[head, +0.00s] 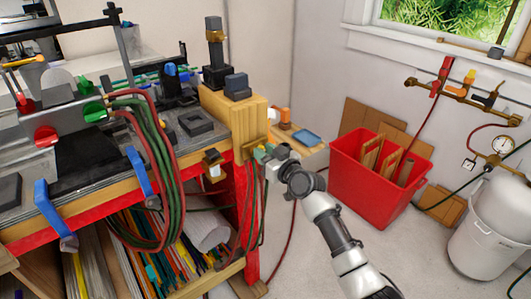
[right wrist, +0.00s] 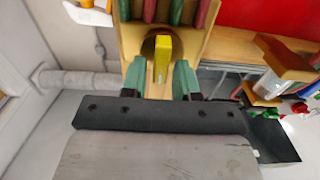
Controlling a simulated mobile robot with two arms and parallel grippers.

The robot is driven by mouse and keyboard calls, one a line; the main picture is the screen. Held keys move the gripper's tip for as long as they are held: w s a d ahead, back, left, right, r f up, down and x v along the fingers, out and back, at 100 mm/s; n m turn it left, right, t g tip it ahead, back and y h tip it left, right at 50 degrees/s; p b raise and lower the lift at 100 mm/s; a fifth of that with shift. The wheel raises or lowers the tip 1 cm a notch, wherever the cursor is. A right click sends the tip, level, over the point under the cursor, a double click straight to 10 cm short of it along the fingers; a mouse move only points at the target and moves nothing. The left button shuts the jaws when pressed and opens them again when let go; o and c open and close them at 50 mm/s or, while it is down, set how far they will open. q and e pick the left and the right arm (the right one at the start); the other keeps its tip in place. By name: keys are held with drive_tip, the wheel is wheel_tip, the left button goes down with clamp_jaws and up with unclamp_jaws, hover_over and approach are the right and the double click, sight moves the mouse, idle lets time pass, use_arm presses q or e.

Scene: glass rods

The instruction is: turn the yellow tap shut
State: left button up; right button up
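A yellow tap lever (right wrist: 162,60) shows in the right wrist view, on a round fitting at the end of a wooden board. My right gripper (right wrist: 160,82) has its two green fingers on either side of the lever, with a gap visible on each side. The fingers are open and do not appear to touch it. In the head view my right gripper (head: 263,153) is at the right end of the workbench, beside a brass bracket. The lever is hard to make out there. My left gripper is not in view.
Red and green hoses (head: 165,150) hang off the workbench. A small wooden shelf with a blue item (head: 306,137) sits just beyond my right gripper. A red crate (head: 375,180) stands on the floor, and a brass manifold with several levers (head: 455,95) is on the right wall.

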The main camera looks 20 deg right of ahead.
clamp_jaws()
drive_tip(key=shift+m, duration=0.3)
drive_tip(key=m, duration=0.5)
drive_tip(key=m+p, duration=0.1)
drive_tip(key=m, duration=0.5)
drive_tip(key=d+f+m+p, duration=0.1)
drive_tip(key=m, duration=0.5)
drive_tip(key=shift+w, duration=0.15)
drive_tip(key=shift+m, duration=0.3)
